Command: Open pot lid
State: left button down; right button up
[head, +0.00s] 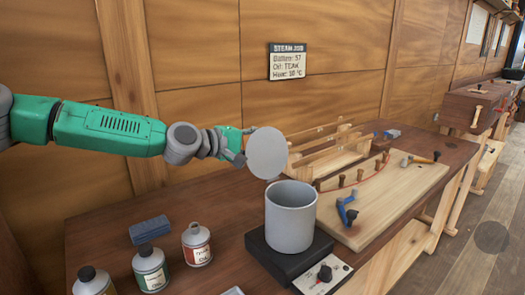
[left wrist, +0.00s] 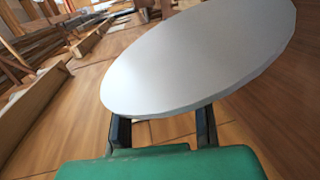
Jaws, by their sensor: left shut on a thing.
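A grey round pot lid (head: 267,153) is held tilted nearly upright, above and slightly left of the pot. In the left wrist view the lid (left wrist: 200,58) fills the upper middle, in front of the fingers. My left gripper (head: 240,156) is shut on the lid, mostly behind it in the head view; its two dark fingers (left wrist: 162,128) show below the lid in the left wrist view. The grey pot (head: 290,220) stands upright and uncovered on a black hot plate (head: 262,258). The lid is apart from the pot. My right gripper is not in view.
Several bottles, including one (head: 197,243) with a red label, and a blue block (head: 149,229) stand left of the pot. A wooden board (head: 405,200) with a blue clamp (head: 346,210) lies to the right. The wooden wall (head: 200,60) is behind.

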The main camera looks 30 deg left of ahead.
pick_arm(q)
jog(key=shift+w+a+r+n, duration=0.15)
jog(key=shift+a+r+n, duration=0.1)
jog(key=shift+r+n, duration=0.1)
jog(key=shift+r, duration=0.1)
jog(key=c, duration=1.3)
grip_release()
jog(key=shift+s+a+f, duration=0.2)
jog(key=shift+a+f, duration=0.05)
jog(key=shift+f, duration=0.05)
jog(key=shift+w+d+r, duration=0.1)
jog(key=shift+r, duration=0.25)
notch_tip(320, 180, up, 9)
jog(key=shift+f, duration=0.2)
jog(key=shift+a+r+b, duration=0.25)
jog(key=shift+a+b, duration=0.05)
jog(key=shift+a, duration=0.05)
